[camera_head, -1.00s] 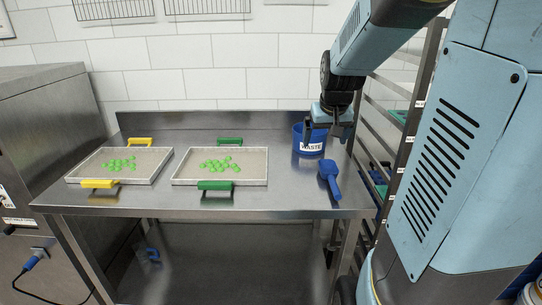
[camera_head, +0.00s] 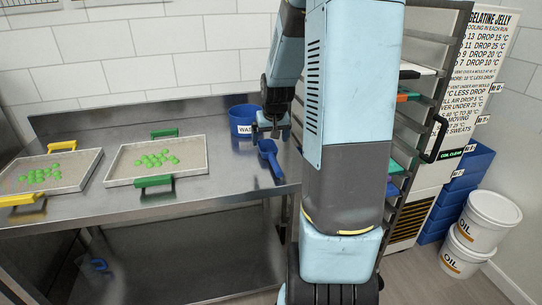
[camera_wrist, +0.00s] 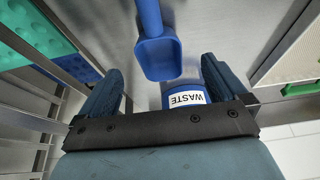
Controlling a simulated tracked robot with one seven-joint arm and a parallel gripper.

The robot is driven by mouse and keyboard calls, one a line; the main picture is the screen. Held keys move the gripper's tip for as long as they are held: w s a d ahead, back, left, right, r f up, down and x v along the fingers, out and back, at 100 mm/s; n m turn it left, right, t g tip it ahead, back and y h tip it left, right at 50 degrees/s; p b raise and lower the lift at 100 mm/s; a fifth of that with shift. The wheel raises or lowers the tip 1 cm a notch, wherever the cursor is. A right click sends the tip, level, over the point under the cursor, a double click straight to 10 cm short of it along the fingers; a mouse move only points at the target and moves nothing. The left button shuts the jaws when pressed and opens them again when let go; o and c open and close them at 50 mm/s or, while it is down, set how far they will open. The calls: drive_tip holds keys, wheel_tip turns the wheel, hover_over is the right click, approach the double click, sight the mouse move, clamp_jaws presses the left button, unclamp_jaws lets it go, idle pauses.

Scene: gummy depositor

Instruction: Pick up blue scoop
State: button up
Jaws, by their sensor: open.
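The blue scoop (camera_head: 269,155) lies on the steel table near its right end, its handle pointing toward the front edge. In the wrist view the scoop (camera_wrist: 158,55) is ahead of my gripper, with its bowl nearest and its handle running out of the top of the picture. My gripper (camera_head: 268,135) is open and empty just above and behind the scoop bowl. In the wrist view its two fingers (camera_wrist: 162,82) stand wide apart, with the bowl seen between and beyond them. Contact is not visible.
A blue waste bin (camera_head: 242,120) stands behind the scoop, close to my gripper. Two trays of green gummies, one with green handles (camera_head: 116,170) and one with yellow handles (camera_head: 90,160), lie to the left. A rack (camera_head: 420,110) stands right of the table.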

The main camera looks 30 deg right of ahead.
sight(269, 149)
drive_tip(key=shift+x, duration=3.4)
drive_tip(key=shift+s, duration=0.15)
drive_tip(key=shift+c, duration=0.3)
drive_tip(key=c, duration=1)
